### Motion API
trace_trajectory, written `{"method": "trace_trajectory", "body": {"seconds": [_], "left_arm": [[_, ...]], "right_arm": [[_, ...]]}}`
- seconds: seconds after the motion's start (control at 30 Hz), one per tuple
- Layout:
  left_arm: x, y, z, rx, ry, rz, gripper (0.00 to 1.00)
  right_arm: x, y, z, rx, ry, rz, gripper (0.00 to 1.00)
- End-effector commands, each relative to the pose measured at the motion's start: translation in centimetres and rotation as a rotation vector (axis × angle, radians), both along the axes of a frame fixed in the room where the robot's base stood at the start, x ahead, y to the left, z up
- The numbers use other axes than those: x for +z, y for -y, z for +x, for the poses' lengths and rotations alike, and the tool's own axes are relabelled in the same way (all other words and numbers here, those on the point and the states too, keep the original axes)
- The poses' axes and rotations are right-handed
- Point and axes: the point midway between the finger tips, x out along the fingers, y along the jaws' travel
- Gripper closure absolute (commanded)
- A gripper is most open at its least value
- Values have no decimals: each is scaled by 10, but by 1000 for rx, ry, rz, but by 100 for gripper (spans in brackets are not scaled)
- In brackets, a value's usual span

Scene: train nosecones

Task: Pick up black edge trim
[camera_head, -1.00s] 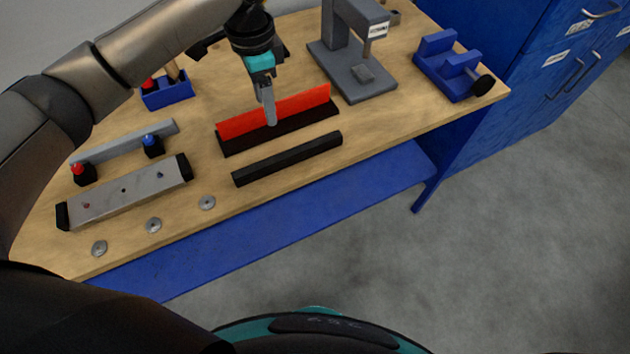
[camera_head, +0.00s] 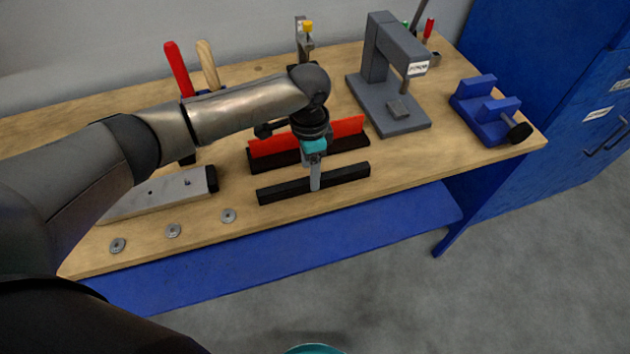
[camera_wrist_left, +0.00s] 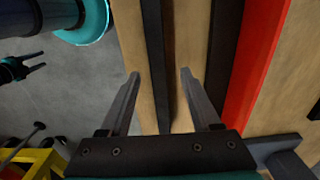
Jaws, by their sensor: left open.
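The black edge trim (camera_head: 343,177) is a long straight black bar lying on the wooden bench near its front edge. My left gripper (camera_head: 315,186) points down over the middle of it and hides part of it in the head view. In the left wrist view the gripper (camera_wrist_left: 159,74) is open, its two fingers on either side of the trim (camera_wrist_left: 154,50). Bare wood shows between the trim and each finger, so it is not gripped. A small dark two-pronged shape, probably my right gripper (camera_wrist_left: 36,62), shows at the left of the wrist view.
A red strip on a dark base (camera_head: 349,130) stands just behind the trim. A grey press (camera_head: 392,85) and a blue fixture (camera_head: 486,112) stand to the right. A grey block (camera_head: 160,192) and several metal discs lie to the left. A blue cabinet stands at the right.

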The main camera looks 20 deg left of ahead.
Motion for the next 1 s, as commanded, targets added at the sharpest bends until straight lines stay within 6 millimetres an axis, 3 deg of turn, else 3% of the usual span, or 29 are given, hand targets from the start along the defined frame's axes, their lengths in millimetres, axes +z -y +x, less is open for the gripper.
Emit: {"method": "trace_trajectory", "body": {"seconds": [0.2, 0.5, 1.0], "left_arm": [[-32, 1, -3, 1, -3, 1, 36], [-36, 1, -3, 0, -1, 0, 36], [-35, 0, -3, 0, -1, 0, 92]], "right_arm": [[-6, 2, 0, -1, -1, -2, 50], [-5, 2, 0, -3, 1, -3, 50], [-5, 2, 3, -3, 5, -3, 50]]}}
